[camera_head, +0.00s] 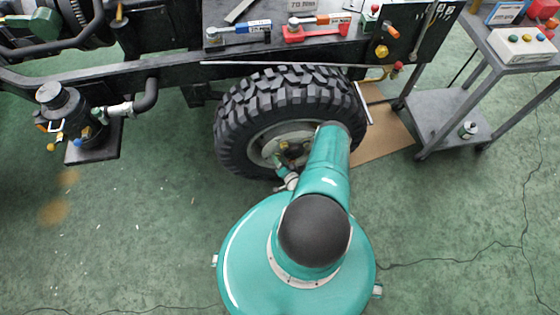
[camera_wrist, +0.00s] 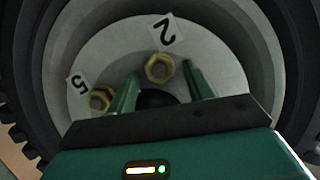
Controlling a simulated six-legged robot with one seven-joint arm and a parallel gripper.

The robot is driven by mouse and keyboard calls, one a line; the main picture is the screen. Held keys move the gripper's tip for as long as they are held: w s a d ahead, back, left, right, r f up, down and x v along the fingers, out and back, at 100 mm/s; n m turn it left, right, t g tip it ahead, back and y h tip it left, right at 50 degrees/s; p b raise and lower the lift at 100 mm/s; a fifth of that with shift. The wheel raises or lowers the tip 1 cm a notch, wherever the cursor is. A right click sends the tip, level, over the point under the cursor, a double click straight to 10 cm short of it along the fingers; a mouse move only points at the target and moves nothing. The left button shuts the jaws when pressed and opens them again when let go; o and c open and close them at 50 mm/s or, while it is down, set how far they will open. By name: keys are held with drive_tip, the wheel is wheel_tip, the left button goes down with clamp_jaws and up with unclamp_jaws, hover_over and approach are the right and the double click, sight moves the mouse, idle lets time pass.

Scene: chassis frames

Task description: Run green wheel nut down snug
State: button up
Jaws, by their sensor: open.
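The wheel, a black knobby tire (camera_head: 285,90) with a pale grey rim (camera_wrist: 105,48), faces my arm. In the wrist view, a brass-coloured hex nut (camera_wrist: 160,68) sits on the rim below a tag marked 2 (camera_wrist: 164,30). Another brass nut (camera_wrist: 101,98) sits lower left by a tag marked 5 (camera_wrist: 77,83). I cannot make out a green nut. My gripper (camera_wrist: 161,74) is open, its two green fingers pointing at the rim. The nut by tag 2 appears between the fingertips; I cannot tell how deep. A dark round hub shape (camera_wrist: 157,98) shows between the fingers, partly hidden.
A dark chassis rail (camera_head: 130,70) runs above the wheel. A grey cart (camera_head: 455,118) stands right, and cardboard (camera_head: 378,130) lies beside the wheel.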

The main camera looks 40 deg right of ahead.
drive_tip(key=c, duration=1)
drive_tip(key=shift+a, duration=0.1)
drive_tip(key=shift+f+m, duration=0.15)
drive_tip(key=shift+m, duration=0.15)
drive_tip(key=o, duration=1)
drive_tip(key=v, duration=1.4)
drive_tip(key=shift+d, duration=0.25)
drive_tip(key=shift+f, duration=0.1)
